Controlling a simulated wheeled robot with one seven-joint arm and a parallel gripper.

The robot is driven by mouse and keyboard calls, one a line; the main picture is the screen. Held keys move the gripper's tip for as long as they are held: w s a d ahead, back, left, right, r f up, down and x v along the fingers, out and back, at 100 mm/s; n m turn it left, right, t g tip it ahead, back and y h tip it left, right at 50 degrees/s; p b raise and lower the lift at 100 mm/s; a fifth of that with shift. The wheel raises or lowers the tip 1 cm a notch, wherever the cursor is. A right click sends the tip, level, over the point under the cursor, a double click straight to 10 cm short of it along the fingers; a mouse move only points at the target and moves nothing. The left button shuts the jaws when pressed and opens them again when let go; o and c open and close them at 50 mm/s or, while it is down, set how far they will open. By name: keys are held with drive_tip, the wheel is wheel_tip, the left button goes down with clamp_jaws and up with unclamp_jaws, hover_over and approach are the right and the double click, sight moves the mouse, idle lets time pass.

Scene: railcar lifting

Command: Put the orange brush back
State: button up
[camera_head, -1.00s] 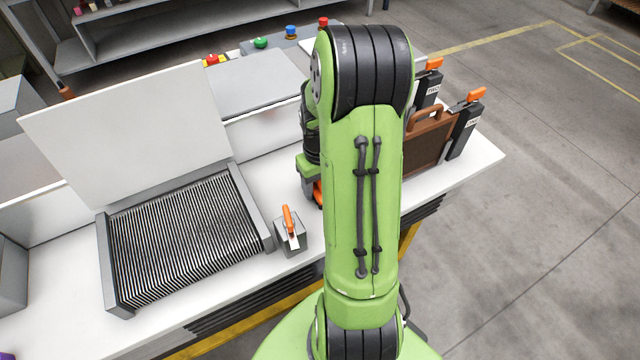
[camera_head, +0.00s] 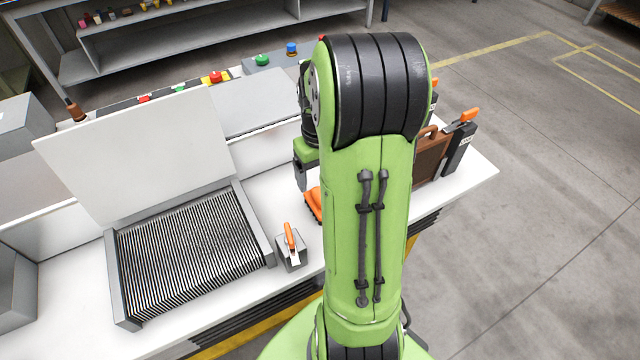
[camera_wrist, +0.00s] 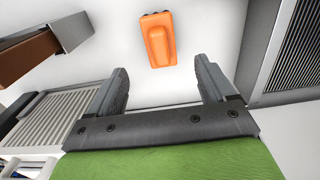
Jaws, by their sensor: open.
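The orange brush (camera_wrist: 158,40) lies on the white tabletop in the wrist view, with a dark edge at its far end. In the head view, part of the orange brush (camera_head: 313,204) shows on the table beside my arm, which hides the rest. My gripper (camera_wrist: 162,84) is open and empty, its two fingers spread apart. The brush lies just beyond the fingertips, roughly in line with the gap between them. In the head view, my gripper is mostly hidden behind my arm.
A grey ribbed tray (camera_head: 190,255) with a raised white panel (camera_head: 135,150) stands left. A small grey holder (camera_head: 291,258) with an orange-handled tool (camera_head: 289,236) is near the front edge. A brown case (camera_head: 432,158) and a dark orange-topped holder (camera_head: 459,146) stand right.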

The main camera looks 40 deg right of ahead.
wheel_tip(320, 180, up, 2)
drive_tip(key=shift+a, duration=0.1)
drive_tip(key=s+a+r+n+t+h, duration=0.1)
drive_tip(key=s+a+r+t, duration=0.1)
drive_tip(key=a+r, duration=0.6)
drive_tip(key=s+a+r+n+t+y, duration=0.1)
drive_tip(key=s+a+r+n+t, duration=0.1)
drive_tip(key=s+a, duration=0.7)
drive_tip(key=a+t, duration=0.1)
drive_tip(key=a, duration=0.1)
drive_tip(key=shift+a+r+t, duration=0.3)
drive_tip(key=shift+a, duration=0.1)
